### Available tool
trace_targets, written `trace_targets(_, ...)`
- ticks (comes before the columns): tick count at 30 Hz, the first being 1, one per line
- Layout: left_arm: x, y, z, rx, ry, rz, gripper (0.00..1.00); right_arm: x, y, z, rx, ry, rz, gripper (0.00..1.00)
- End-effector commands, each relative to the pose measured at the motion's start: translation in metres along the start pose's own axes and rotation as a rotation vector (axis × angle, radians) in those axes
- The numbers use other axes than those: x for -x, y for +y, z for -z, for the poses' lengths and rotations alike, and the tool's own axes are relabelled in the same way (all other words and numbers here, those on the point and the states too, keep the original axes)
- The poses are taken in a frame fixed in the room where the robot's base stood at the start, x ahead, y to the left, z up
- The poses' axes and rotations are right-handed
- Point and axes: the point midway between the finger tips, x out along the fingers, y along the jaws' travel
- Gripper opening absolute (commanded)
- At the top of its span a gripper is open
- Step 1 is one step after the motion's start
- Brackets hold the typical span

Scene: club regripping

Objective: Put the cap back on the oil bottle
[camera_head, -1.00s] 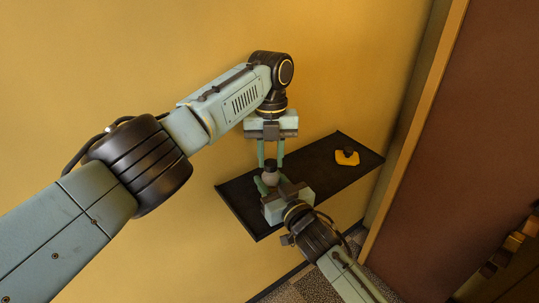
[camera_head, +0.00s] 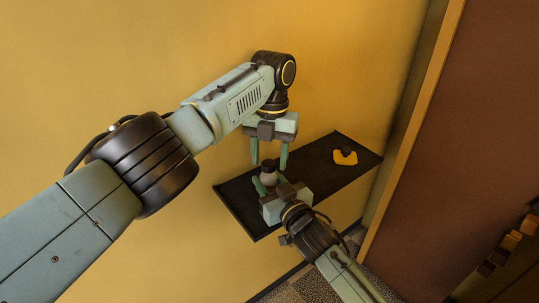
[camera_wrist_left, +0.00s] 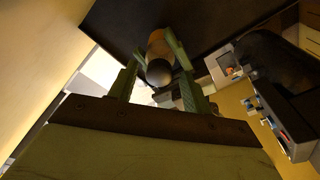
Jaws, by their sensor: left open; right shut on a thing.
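The pale, rounded oil bottle (camera_head: 268,179) stands upright in my right gripper (camera_head: 270,186), which is shut on it just above the dark shelf. The dark cap (camera_head: 268,165) sits on top of the bottle, and I see no gap between them. My left gripper (camera_head: 269,167) points down from above, with its fingers spread wide on either side of the cap and apart from it. In the left wrist view the dark cap (camera_wrist_left: 158,73) lies between the left fingers, with the brownish bottle body (camera_wrist_left: 158,46) beyond it.
The narrow dark shelf (camera_head: 319,160) is fixed along the yellow wall (camera_head: 380,70). A yellow object with a dark part (camera_head: 345,157) lies towards its right end. The shelf between it and the bottle is clear. A brown door-like panel (camera_head: 460,120) stands to the right.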

Motion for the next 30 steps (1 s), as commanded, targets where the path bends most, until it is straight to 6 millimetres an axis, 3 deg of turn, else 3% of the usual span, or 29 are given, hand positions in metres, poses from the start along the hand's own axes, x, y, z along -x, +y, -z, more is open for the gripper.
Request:
trace_targets(5,0.006,0.000,0.000,0.001,-0.001,0.001,0.49,0.000,0.000,-0.001,0.000,-0.002,0.000,0.00)
trace_targets(15,0.044,0.000,0.005,0.001,0.000,0.000,0.49,0.000,0.000,-0.001,0.000,-0.002,0.000,0.00)
trace_targets(25,0.044,0.000,0.005,0.012,0.001,0.000,0.46,0.000,0.000,-0.001,0.000,-0.001,0.000,0.00)
trace_targets(30,0.046,0.001,0.005,0.137,-0.005,0.001,0.46,0.000,0.000,-0.001,0.000,-0.001,0.000,0.00)
